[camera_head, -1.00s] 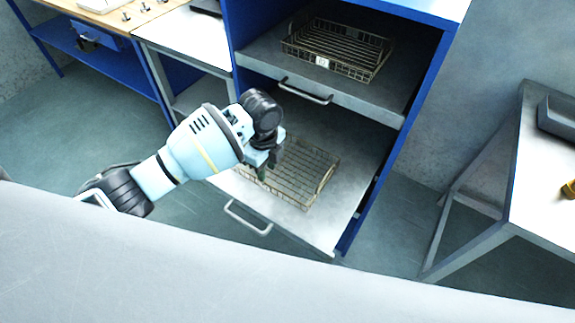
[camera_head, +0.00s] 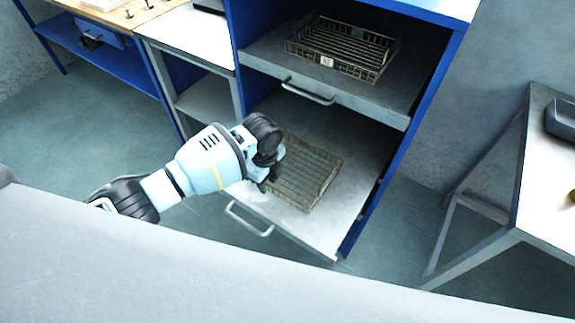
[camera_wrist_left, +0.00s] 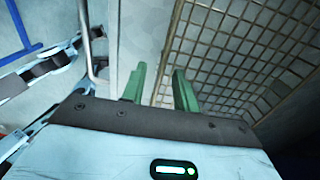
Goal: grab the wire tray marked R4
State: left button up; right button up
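One wire tray (camera_head: 305,176) lies on the lower pulled-out shelf, partly behind my left arm; no tag on it shows. A second wire tray (camera_head: 345,46) sits on the upper shelf, with a small white tag on its front too small to read surely. My left gripper (camera_head: 265,184) is at the lower tray's left side. In the left wrist view its green fingers (camera_wrist_left: 159,90) are apart, and the edge of the lower tray's mesh (camera_wrist_left: 235,45) passes between them in the picture. Contact cannot be told. My right gripper is not in view.
The lower shelf (camera_head: 335,205) has a front handle (camera_head: 248,220); the upper shelf (camera_head: 375,103) overhangs its back part. A blue cabinet post (camera_head: 402,165) stands on the right. A table (camera_head: 545,165) stands farther right. Bare floor lies left of the shelves.

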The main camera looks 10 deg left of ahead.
pick_arm(q)
jog(key=shift+f, duration=0.25)
jog(key=shift+c, duration=0.4)
grip_shut()
jog(key=shift+r, duration=0.15)
